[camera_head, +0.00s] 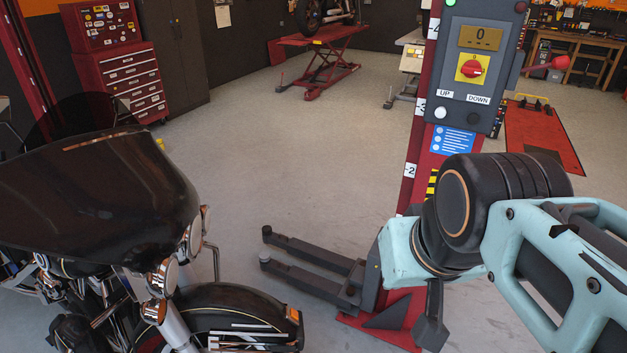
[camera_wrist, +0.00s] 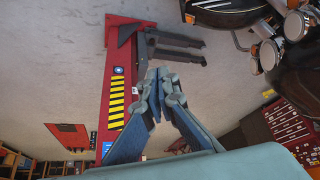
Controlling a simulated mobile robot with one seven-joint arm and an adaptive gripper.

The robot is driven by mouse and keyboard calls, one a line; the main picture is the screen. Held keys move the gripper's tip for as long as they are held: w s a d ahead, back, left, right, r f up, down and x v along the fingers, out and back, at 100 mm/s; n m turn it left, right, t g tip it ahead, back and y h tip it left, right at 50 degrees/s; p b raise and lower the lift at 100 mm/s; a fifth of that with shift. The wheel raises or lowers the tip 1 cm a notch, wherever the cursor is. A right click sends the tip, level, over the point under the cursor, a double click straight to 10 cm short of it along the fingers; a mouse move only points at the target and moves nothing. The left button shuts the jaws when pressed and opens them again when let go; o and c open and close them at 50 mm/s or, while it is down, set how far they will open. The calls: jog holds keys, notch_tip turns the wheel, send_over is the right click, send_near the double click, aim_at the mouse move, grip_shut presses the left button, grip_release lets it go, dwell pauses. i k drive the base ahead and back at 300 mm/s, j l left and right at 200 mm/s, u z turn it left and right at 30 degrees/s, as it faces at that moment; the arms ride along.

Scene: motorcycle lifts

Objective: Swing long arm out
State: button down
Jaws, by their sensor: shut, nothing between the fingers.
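Two dark grey lift arms extend left from the foot of the red lift column, low above the floor. In the head view the far arm (camera_head: 312,249) and the near arm (camera_head: 308,284) lie nearly parallel, with round pads at their free ends. I cannot tell surely which is the long one. In the wrist view, which is upside down, the arms (camera_wrist: 176,38) show beyond my gripper (camera_wrist: 160,78). My gripper is shut and empty, and looks apart from both arms. In the head view my wrist hides part of the column (camera_head: 410,165).
A black motorcycle (camera_head: 240,315) stands at the left, its front wheel close to the near arm. A control box (camera_head: 474,60) sits on the column. Open floor (camera_head: 270,170) lies behind the arms. A red tool chest (camera_head: 125,80) and red lift table (camera_head: 320,55) are farther back.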

aim_at(331, 261)
jog(key=i+l+z, duration=0.1)
jog(key=l+z, duration=0.15)
jog(key=l, duration=0.2)
jog(key=i+l+z, duration=0.2)
jog(key=l, duration=0.2)
jog(key=i+l+z, duration=0.25)
jog(key=l, duration=0.15)
jog(key=i+l+z, duration=0.15)
jog(key=l+z, duration=0.2)
jog(key=i+l+z, duration=0.2)
jog(key=z, duration=0.15)
jog(key=i+l+z, duration=0.25)
jog(key=i, duration=0.2)
jog(key=i+l+z, duration=0.25)
jog(key=i, duration=0.2)
jog(key=i+u, duration=0.3)
jog(key=i, duration=0.2)
jog(key=i+u, duration=0.35)
jog(key=i, duration=0.15)
jog(key=i+u, duration=0.3)
jog(key=i, duration=0.2)
jog(key=i+u, duration=0.3)
jog(key=i, duration=0.2)
jog(key=i+u, duration=0.3)
jog(key=i, duration=0.2)
jog(key=i+l+u, duration=0.15)
jog(key=i+u, duration=0.15)
jog(key=i, duration=0.2)
